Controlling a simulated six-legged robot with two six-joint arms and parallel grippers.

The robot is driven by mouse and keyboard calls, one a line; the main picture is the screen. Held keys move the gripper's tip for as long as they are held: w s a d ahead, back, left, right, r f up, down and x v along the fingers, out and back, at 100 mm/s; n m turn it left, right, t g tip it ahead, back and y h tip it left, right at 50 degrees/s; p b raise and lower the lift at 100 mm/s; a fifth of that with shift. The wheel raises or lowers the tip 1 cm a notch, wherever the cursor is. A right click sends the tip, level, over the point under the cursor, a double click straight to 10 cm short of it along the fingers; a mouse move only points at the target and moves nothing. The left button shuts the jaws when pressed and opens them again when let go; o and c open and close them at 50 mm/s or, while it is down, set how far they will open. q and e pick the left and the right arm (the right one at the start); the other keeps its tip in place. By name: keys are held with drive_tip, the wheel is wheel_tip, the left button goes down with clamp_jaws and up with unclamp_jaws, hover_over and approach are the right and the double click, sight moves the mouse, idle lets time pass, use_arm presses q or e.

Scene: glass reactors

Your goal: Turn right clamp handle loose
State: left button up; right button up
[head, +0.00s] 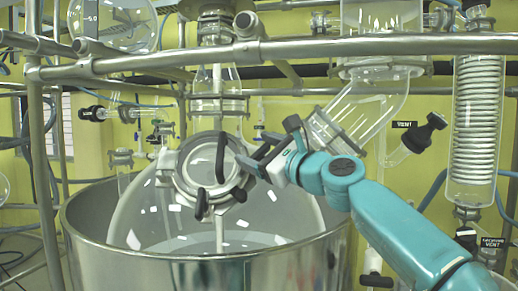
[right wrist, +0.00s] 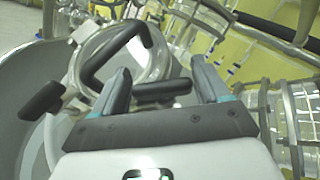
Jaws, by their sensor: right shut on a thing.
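The round metal clamp ring (head: 180,185) sits around the glass neck of the big vessel, with black handles on it. In the right wrist view a black clamp handle (right wrist: 165,90) lies between the two fingers of my right gripper (head: 268,150). That gripper reaches in from the right and is shut on this handle, at the right side of the clamp. A bent black handle (right wrist: 112,48) and another black handle (right wrist: 42,99) show beyond it. In the head view the fingers partly hide the gripped handle. My left gripper is not in view.
A large steel tub (head: 290,265) holds the glass vessel below the clamp. A horizontal metal pipe (head: 300,47) crosses above my arm. A glass tube (head: 355,115) slants just behind my gripper, and a coiled condenser (head: 478,120) stands at the right.

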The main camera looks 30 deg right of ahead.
drive_tip(key=shift+r, duration=0.1)
drive_tip(key=o, duration=1)
drive_tip(key=shift+c, duration=0.2)
drive_tip(key=shift+s+d, duration=0.1)
drive_tip(key=shift+s, duration=0.15)
drive_tip(key=s+d+f+b, duration=0.2)
drive_tip(key=s+b, duration=0.4)
drive_tip(key=s, duration=0.9)
drive_tip(key=shift+s+f, duration=0.25)
drive_tip(key=shift+f, duration=0.1)
